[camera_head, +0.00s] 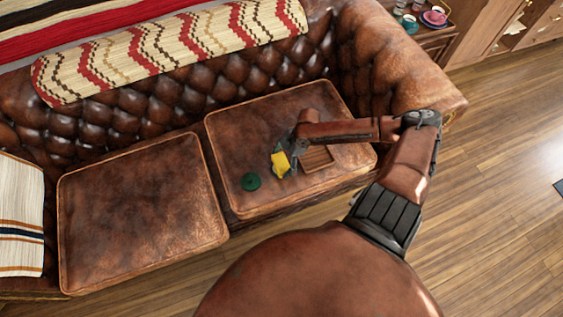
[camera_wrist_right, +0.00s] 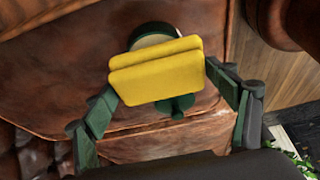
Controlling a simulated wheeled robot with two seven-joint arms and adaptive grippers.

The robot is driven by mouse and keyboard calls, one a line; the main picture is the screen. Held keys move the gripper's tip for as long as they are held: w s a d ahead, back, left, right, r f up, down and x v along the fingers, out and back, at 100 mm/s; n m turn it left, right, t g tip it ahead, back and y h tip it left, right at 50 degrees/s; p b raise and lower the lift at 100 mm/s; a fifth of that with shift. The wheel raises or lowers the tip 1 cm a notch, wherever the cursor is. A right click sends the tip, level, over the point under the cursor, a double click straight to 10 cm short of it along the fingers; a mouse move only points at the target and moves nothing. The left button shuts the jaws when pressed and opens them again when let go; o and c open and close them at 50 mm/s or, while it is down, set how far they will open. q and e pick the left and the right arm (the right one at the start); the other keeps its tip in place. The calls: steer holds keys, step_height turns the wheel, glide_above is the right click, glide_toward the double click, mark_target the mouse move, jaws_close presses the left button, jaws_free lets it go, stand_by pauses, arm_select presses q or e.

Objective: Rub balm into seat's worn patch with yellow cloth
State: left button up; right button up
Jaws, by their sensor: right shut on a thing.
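My right gripper (camera_head: 284,158) is over the front part of the right seat cushion (camera_head: 240,130). It is shut on the folded yellow cloth (camera_head: 280,165). In the right wrist view the cloth (camera_wrist_right: 156,69) sits between the two fingers (camera_wrist_right: 160,85). A round dark green tin or lid (camera_head: 251,181) lies on the cushion, left of the cloth. In the right wrist view a round green-rimmed thing with a pale inside (camera_wrist_right: 152,40) shows partly behind the cloth. I cannot pick out the worn patch on the mottled leather. My left gripper is out of view.
The left cushion (camera_head: 140,215) is bare. A striped pillow (camera_head: 20,215) is at the left, and a patterned throw (camera_head: 170,50) covers the backrest. A side table with cups (camera_head: 434,17) stands back right.

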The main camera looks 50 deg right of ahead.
mark_target(278, 163)
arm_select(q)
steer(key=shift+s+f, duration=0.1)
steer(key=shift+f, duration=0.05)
arm_select(e)
steer(key=shift+f, duration=0.5)
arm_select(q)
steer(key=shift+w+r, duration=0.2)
arm_select(e)
steer(key=shift+f, duration=0.1)
stand_by(1.9)
steer(key=shift+r+p, duration=0.35)
steer(key=shift+p, duration=0.05)
steer(key=shift+r+p, duration=0.95)
steer(key=shift+r, duration=0.15)
steer(key=shift+r+p, duration=1)
steer(key=shift+r, duration=0.1)
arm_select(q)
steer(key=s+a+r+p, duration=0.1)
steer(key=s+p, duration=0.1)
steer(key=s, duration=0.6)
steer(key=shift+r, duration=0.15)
arm_select(e)
steer(key=shift+r, duration=1)
